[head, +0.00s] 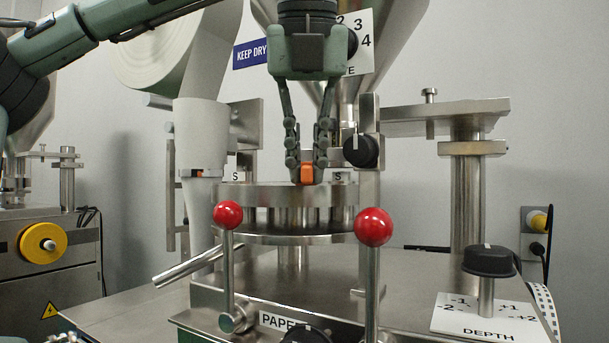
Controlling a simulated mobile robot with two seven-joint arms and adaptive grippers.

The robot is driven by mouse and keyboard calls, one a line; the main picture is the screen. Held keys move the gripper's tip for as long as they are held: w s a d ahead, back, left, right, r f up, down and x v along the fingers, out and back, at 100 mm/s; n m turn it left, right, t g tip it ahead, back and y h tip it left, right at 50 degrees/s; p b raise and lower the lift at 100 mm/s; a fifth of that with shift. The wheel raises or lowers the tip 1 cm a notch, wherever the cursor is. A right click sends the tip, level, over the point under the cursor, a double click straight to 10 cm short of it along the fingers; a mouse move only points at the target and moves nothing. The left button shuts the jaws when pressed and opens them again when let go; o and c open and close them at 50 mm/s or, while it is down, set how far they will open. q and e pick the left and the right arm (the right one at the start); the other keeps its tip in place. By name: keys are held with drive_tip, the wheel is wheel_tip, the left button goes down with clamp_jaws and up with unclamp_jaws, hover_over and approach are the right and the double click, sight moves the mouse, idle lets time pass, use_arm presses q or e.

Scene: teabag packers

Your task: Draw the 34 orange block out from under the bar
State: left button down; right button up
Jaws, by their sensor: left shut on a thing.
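The orange block (307,174) is small and shows between the fingertips of my left gripper (307,170), just above the round steel turret (275,192). My left gripper points down from the top of the head view and is shut on the block. The number on the block is too small to read. I cannot make out clearly which part is the bar, or whether the block still touches metal beneath it.
Two red-knobbed levers (228,214) (374,227) stand in front of the turret. A steel post with a black knob (361,150) is close right of my gripper. A paper roll (160,60) hangs behind left. A black depth knob (489,260) stands front right.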

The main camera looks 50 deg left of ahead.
use_arm(q)
drive_tip(key=shift+s+d, duration=0.1)
idle(0.3)
drive_tip(key=s+d+b, duration=0.1)
drive_tip(key=s+d, duration=0.4)
idle(1.1)
drive_tip(key=shift+d, duration=0.1)
drive_tip(key=s+d+r+p, duration=0.1)
drive_tip(key=s+r, duration=0.2)
drive_tip(key=s, duration=0.2)
drive_tip(key=shift+s+d, duration=0.4)
idle(0.3)
